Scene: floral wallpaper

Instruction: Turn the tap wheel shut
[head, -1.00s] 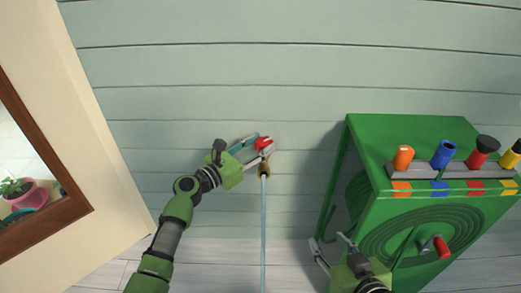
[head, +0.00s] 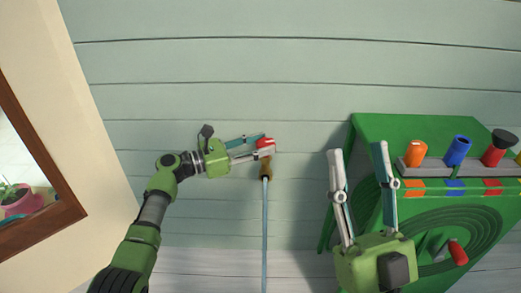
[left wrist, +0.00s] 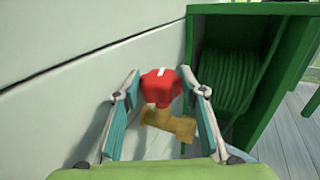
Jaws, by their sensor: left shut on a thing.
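The red tap wheel (head: 265,143) with a white mark sits on a brass tap (head: 266,168) on the pale green plank wall. A stream of water (head: 265,225) runs straight down from the tap. My left gripper (head: 264,145) is shut on the wheel from the left, one finger on each side. The left wrist view shows the wheel (left wrist: 160,87) between the fingertips, with the brass body (left wrist: 168,123) below it. My right gripper (head: 357,148) is open and empty, fingers pointing up, in front of the green hose cabinet's left side.
A green hose cabinet (head: 420,128) stands at right, with a coiled hose, a red crank handle (head: 457,252) and several coloured nozzles on its grey rack. A wood-framed window or mirror (head: 62,212) is at far left. The wall above the tap is bare.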

